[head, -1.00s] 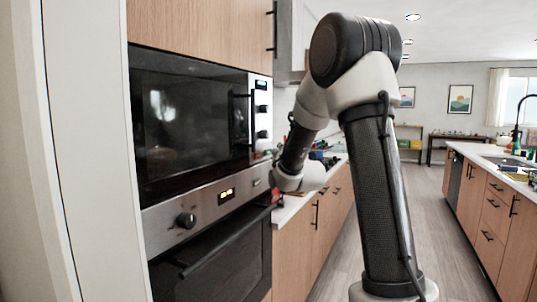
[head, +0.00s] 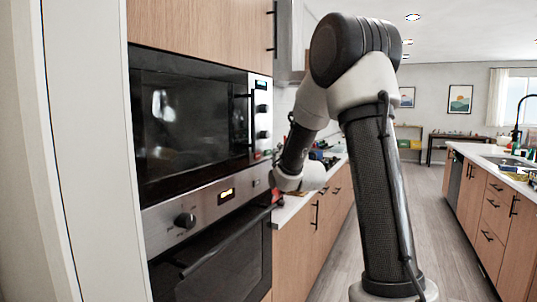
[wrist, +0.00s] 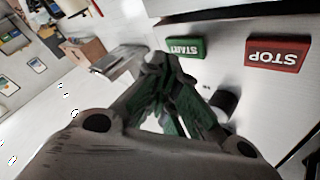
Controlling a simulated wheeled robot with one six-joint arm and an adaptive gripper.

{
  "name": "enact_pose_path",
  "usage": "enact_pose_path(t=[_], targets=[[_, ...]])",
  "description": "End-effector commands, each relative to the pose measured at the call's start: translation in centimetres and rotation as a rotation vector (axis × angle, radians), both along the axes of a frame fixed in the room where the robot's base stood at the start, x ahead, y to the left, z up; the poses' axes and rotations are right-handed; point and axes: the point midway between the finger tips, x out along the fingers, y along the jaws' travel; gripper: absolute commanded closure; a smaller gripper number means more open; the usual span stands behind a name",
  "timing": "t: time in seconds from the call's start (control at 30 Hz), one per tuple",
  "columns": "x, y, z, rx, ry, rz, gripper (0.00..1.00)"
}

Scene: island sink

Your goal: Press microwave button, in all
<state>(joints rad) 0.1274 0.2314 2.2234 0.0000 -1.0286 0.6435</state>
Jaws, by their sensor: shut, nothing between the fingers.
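The microwave (head: 185,120) is built into the wooden wall unit at the left in the head view, its dark door closed. Its silver control panel (head: 262,100) is on the right side. In the wrist view, a green START button (wrist: 186,48) and a red STOP button (wrist: 277,54) stand out from the pale panel, START left of STOP. My gripper (wrist: 166,62) is shut and empty, its tips beside the lower left of the START button. Whether they touch it I cannot tell. In the head view the fingers are mostly hidden by my wrist.
An oven (head: 225,255) with a knob, lit display and bar handle sits below the microwave, close under my wrist. A counter with several small items lies behind my arm. An island with a sink (head: 505,160) stands at the right, with open floor (head: 445,245) between.

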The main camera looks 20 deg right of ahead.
Motion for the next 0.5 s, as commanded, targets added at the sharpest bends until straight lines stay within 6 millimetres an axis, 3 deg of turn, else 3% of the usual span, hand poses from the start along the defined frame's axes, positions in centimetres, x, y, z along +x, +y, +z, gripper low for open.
enact_pose_path(t=[0.5], targets=[[0.65, 0.52, 0.03, 0.0, 0.0, 0.0, 1.0]])
